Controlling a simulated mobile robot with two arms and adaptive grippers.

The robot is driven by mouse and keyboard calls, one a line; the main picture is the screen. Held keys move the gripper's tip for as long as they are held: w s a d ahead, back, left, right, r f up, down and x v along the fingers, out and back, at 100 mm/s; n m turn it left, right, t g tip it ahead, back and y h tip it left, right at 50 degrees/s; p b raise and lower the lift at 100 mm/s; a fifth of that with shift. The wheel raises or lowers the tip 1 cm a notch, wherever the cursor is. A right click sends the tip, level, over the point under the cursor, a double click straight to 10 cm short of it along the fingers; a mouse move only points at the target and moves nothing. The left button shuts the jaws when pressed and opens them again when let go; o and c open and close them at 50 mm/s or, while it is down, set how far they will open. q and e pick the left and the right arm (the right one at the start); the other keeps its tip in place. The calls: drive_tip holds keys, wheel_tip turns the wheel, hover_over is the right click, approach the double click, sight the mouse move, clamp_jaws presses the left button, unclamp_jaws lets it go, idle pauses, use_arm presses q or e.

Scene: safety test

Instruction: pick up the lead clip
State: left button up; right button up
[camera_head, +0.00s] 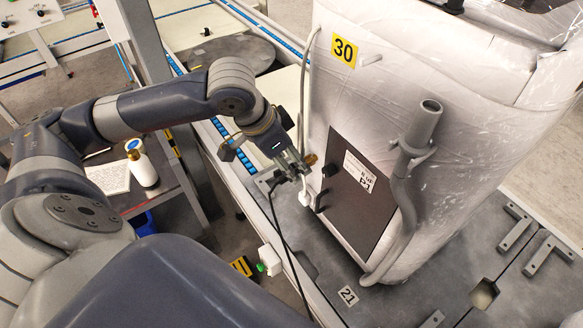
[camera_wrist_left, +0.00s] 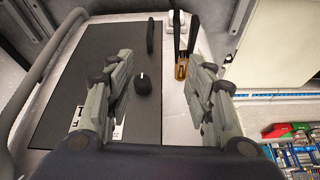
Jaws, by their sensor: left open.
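The lead clip shows in the left wrist view as a small copper-coloured clip (camera_wrist_left: 181,70) with two dark prongs or handles. It is in front of the white machine wall, right of the dark panel. In the head view its copper part (camera_head: 311,159) shows just beyond my left gripper's tips. My left gripper (camera_head: 297,168) is open and close to the clip. In the left wrist view the clip lies between the two fingers (camera_wrist_left: 162,92), nearer the right finger. I cannot tell whether anything touches. My right gripper is not in view.
The wrapped white machine (camera_head: 440,60) carries a dark panel (camera_head: 362,195) with a knob and handle. A grey hose (camera_head: 401,195) runs down its side. A white plug (camera_head: 304,199) and a dark cable (camera_head: 281,235) are below my gripper. A bottle (camera_head: 142,165) stands left.

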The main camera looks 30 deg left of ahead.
use_arm(q)
drive_tip(key=a+r+n, duration=0.1)
drive_tip(key=a+r, duration=0.2)
approach(295, 168)
drive_tip(key=x, duration=0.2)
drive_tip(key=shift+w+f, duration=0.25)
drive_tip(key=x, duration=0.1)
drive_tip(key=p+x, duration=0.1)
drive_tip(key=x, duration=0.2)
drive_tip(key=shift+s+a+f, duration=0.2)
drive_tip(key=shift+f, duration=0.2)
drive_tip(key=shift+w+f, duration=0.25)
drive_tip(key=shift+f, duration=0.3)
drive_tip(key=c, duration=1)
